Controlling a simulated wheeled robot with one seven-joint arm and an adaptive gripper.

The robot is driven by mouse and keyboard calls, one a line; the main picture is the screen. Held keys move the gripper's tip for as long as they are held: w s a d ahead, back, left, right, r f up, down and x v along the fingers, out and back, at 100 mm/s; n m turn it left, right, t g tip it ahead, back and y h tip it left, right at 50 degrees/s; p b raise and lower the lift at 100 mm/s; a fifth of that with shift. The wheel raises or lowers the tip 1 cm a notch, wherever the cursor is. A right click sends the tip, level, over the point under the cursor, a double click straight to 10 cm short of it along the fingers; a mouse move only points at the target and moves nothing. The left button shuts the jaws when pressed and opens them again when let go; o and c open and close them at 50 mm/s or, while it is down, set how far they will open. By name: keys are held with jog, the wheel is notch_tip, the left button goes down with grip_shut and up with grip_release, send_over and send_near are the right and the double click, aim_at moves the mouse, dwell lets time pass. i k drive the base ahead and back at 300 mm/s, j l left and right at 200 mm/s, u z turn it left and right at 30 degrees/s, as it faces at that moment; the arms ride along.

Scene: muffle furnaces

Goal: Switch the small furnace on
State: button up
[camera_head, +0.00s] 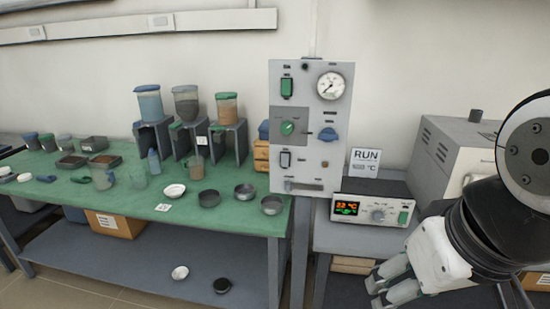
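A pale grey box furnace (449,152) stands on the right, partly hidden behind my arm. A control unit (352,210) sits in front of and to the left of it, with a lit display (346,208) reading about 22 °C, a round knob (377,215) and a green switch (403,217) at its right end. The switch position is too small to tell. My gripper (373,292) is at the lower right, below the control unit and apart from it, with its white fingers pointing left. Nothing shows between the fingers, but their opening is unclear.
A grey wall panel (340,115) with a gauge, knobs and switches stands left of the control unit. A "RUN" sign (366,162) stands behind the unit. A green-topped bench (130,205) at left holds hoppers, bowls and cups. Open space lies in front of the unit.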

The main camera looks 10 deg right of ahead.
aim_at(403, 215)
jog(key=z, duration=0.7)
